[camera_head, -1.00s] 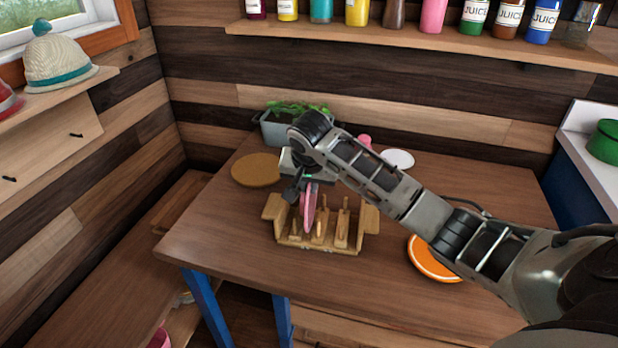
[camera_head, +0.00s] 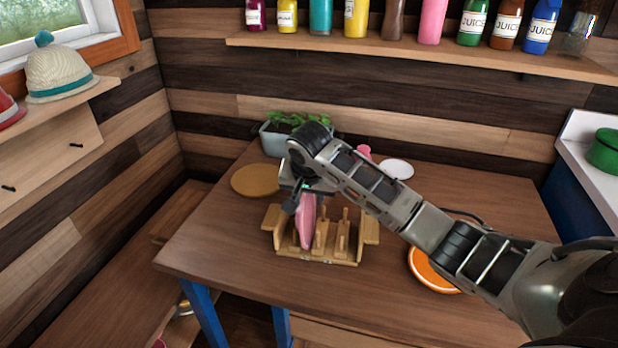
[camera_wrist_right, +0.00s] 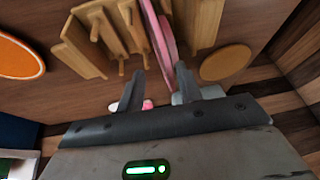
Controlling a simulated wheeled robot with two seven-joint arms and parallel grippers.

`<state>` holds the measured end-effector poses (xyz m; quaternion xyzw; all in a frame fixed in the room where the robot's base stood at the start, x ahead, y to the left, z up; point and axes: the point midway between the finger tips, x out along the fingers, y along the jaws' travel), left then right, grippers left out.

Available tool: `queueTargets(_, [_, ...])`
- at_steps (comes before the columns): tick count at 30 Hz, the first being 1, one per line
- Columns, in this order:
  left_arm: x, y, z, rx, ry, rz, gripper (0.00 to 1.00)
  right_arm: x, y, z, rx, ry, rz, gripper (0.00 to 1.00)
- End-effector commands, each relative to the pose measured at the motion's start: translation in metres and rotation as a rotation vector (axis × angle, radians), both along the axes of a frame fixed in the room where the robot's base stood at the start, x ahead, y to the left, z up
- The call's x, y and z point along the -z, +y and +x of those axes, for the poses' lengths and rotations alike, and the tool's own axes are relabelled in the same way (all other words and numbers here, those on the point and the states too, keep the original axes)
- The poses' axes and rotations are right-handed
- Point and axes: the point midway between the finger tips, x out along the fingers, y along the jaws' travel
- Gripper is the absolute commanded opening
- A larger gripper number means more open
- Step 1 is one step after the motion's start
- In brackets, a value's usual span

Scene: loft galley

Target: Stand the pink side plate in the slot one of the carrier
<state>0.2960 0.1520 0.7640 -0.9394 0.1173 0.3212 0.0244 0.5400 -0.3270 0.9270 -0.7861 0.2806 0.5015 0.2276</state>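The pink side plate (camera_head: 307,220) stands on edge, a little tilted, in the leftmost gap of the wooden carrier (camera_head: 345,262), between its left end and the nearest divider. In the right wrist view the plate (camera_wrist_right: 163,35) shows nearly edge-on among the carrier's wooden bars (camera_wrist_right: 85,45). My right gripper (camera_head: 298,202) is at the plate's top edge. In the wrist view its fingers (camera_wrist_right: 162,80) stand apart with the plate's near edge between them, closer to the right-hand finger; contact is unclear. My left gripper is not in view.
An orange plate (camera_head: 430,272) lies right of the carrier, partly under my arm. A round tan mat (camera_head: 256,180), a planter (camera_head: 275,140), a white plate (camera_head: 397,168) and a small pink object (camera_head: 364,151) are behind. The table front is clear.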

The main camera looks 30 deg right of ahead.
Motion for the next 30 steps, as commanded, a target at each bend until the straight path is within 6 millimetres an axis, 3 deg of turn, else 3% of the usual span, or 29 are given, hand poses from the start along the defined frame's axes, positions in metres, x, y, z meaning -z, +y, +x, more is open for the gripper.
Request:
queueTargets(13, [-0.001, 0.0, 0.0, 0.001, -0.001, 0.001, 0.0, -0.095, 0.022, -0.034, -0.002, -0.008, 0.0, 0.35])
queueTargets(18, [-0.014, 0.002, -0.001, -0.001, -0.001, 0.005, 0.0, -0.126, 0.026, -0.044, -0.001, -0.008, -0.006, 0.35])
queueTargets(23, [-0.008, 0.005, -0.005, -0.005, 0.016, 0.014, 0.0, -0.137, 0.03, -0.049, -0.001, -0.006, -0.004, 0.35])
queueTargets(30, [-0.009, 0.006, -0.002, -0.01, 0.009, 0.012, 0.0, -0.137, 0.032, -0.051, 0.001, -0.002, 0.0, 0.35])
